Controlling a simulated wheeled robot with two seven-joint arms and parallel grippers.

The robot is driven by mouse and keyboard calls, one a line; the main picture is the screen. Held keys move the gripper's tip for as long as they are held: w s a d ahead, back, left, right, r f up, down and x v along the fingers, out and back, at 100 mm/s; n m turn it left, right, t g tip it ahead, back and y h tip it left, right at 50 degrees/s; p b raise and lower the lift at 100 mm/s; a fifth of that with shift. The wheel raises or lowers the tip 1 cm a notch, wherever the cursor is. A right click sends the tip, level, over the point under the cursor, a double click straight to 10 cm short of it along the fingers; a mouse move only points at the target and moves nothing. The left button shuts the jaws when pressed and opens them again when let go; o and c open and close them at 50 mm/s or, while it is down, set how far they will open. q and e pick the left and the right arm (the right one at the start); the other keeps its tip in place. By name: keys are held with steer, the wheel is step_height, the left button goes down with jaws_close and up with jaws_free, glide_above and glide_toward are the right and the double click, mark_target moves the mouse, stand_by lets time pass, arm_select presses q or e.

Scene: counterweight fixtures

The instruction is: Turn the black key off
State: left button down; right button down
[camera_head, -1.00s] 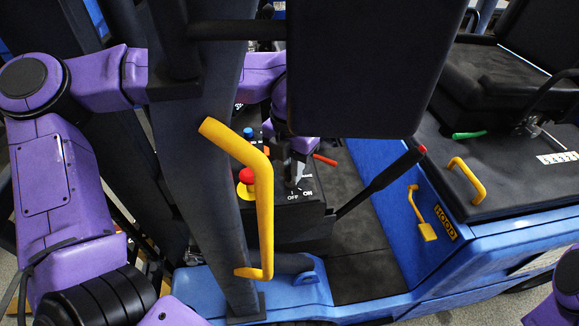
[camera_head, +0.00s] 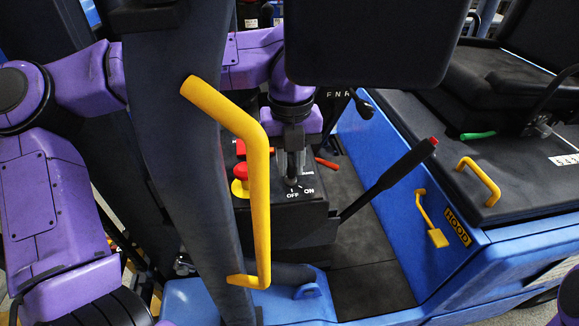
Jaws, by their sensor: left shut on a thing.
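My left gripper (camera_head: 291,179) reaches down from behind the dark screen onto the black control box (camera_head: 285,226). Its fingers are shut on the black key (camera_head: 291,184), which is mostly hidden between them. White OFF and ON labels (camera_head: 300,192) show just in front of the key, OFF to the left and ON to the right. I cannot tell which way the key points. My right gripper is not in view; only a bit of purple arm shows at the lower right edge.
A yellow grab bar (camera_head: 262,200) on a dark pillar (camera_head: 185,140) stands in front. A red emergency button (camera_head: 241,174) sits left of the key. A dark screen (camera_head: 375,40) hangs above. A black lever (camera_head: 390,180) with a red tip rises to the right.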

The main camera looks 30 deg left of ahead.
mark_target(289, 160)
arm_select(q)
steer(key=shift+r+n, duration=0.1)
steer(key=shift+n, duration=0.2)
steer(key=c, duration=1.1)
jaws_free()
steer(key=shift+a, duration=0.1)
step_height(289, 160, up, 10)
steer(key=b, duration=0.1)
steer(key=shift+r, duration=0.25)
steer(key=shift+f, duration=0.1)
